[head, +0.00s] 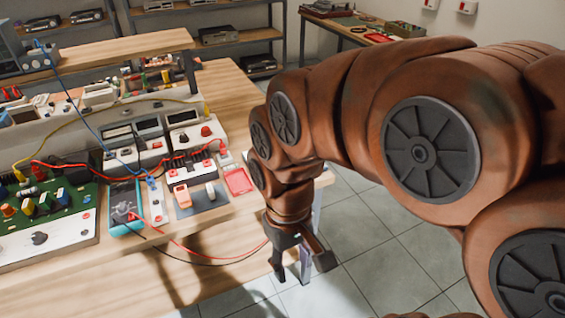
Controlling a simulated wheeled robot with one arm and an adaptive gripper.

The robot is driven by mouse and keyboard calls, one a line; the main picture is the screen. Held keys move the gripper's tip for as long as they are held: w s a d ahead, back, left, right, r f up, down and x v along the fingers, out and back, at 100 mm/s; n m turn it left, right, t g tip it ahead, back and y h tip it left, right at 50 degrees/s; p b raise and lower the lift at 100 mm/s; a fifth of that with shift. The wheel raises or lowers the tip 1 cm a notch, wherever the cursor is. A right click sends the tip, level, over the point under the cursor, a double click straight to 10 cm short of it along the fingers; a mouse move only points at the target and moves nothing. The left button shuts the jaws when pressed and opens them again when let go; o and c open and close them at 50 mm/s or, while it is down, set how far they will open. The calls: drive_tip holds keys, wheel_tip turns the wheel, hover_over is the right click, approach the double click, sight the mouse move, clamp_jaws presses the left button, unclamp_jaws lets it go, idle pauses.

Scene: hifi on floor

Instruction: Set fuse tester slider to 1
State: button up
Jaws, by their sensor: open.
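My gripper (303,266) hangs fingers down and open. It appears empty, in front of and to the right of the wooden workbench's near right edge, over the tiled floor in this view. Several small devices stand on the bench to its left. One is a small panel (205,203) with an orange block (181,195) and a white block on a dark face. I cannot tell which device is the fuse tester, and no slider marking is readable. My gripper is apart from all of them.
The wooden bench (140,270) has a bare front strip crossed by red and black wires (225,262). A green circuit board (40,207), a teal device (125,205) and a red tray (238,181) stand there. Shelves (235,40) are behind.

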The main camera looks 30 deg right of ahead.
drive_tip(key=w+d+r+t+b, duration=0.1)
drive_tip(key=w+d, duration=0.3)
drive_tip(key=w, duration=0.7)
drive_tip(key=w+d, duration=0.3)
drive_tip(key=w, duration=0.8)
drive_tip(key=shift+m+t, duration=0.3)
drive_tip(key=shift+m, duration=0.4)
drive_tip(key=w+d+f, duration=0.2)
drive_tip(key=w+d, duration=0.2)
drive_tip(key=d, duration=0.1)
drive_tip(key=w+d+f+b, duration=0.1)
drive_tip(key=w+d+f, duration=0.1)
drive_tip(key=w+d, duration=0.2)
drive_tip(key=w+d+f, duration=0.2)
drive_tip(key=w+d, duration=0.2)
drive_tip(key=d, duration=0.3)
drive_tip(key=shift+w+d+f, duration=0.1)
drive_tip(key=shift+w+d, duration=0.15)
drive_tip(key=shift+d, duration=0.15)
drive_tip(key=shift+d+f, duration=0.25)
drive_tip(key=shift+f, duration=0.05)
drive_tip(key=shift+f+p, duration=0.55)
drive_tip(key=shift+f, duration=3.15)
clamp_jaws()
